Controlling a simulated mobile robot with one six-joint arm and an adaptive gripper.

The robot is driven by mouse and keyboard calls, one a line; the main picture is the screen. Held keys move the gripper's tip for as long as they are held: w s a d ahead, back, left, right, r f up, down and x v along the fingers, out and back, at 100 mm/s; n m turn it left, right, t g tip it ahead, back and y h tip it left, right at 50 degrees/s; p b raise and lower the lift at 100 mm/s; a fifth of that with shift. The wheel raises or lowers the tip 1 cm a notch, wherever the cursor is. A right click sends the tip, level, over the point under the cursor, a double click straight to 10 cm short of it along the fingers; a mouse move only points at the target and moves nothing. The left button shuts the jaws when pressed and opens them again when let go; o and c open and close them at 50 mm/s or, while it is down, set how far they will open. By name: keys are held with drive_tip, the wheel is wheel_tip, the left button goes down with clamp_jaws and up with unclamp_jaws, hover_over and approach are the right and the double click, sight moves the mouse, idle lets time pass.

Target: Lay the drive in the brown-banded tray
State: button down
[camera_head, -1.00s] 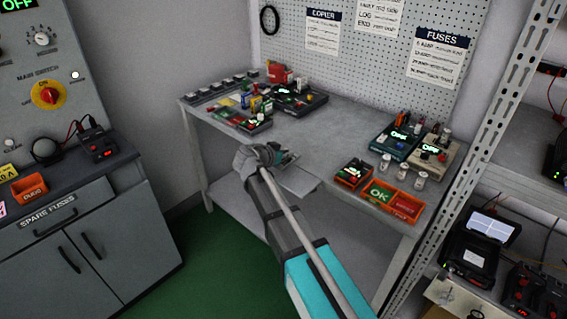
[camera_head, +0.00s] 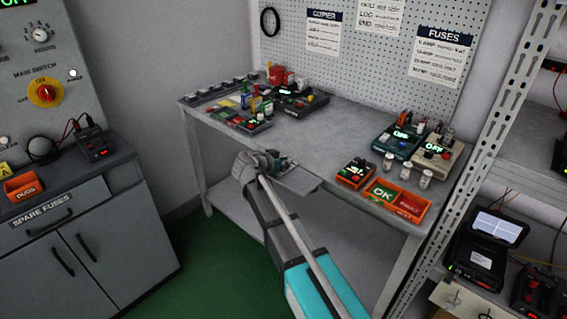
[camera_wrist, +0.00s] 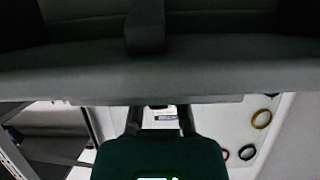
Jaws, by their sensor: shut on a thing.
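My gripper (camera_head: 284,163) is at the front edge of the grey workbench (camera_head: 330,140), left of the orange trays. In the wrist view, two dark fingers (camera_wrist: 161,118) rise behind a dark teal block with a green-lit display (camera_wrist: 158,178). A small pale labelled piece (camera_wrist: 165,112) shows between the fingers. I take it to be the drive, mostly hidden. The gripper is shut on it. An orange-rimmed tray marked OK (camera_head: 381,192) and a tray marked FAULT (camera_head: 411,204) sit at the bench's front right. I cannot make out a brown band on any tray.
A grey plate (camera_head: 301,181) juts from the bench's front edge beside my gripper. Small jars (camera_head: 405,171) and two testers (camera_head: 436,151) stand behind the trays. Gadgets crowd the back left (camera_head: 290,97). The bench's middle is clear. A metal rack post (camera_head: 510,95) rises at right.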

drive_tip(key=shift+f, duration=0.15)
drive_tip(key=c, duration=0.7)
unclamp_jaws()
drive_tip(key=shift+r, duration=0.2)
drive_tip(key=shift+r, duration=0.1)
drive_tip(key=p+v, duration=0.4)
drive_tip(key=v, duration=0.8)
drive_tip(key=shift+p, duration=0.35)
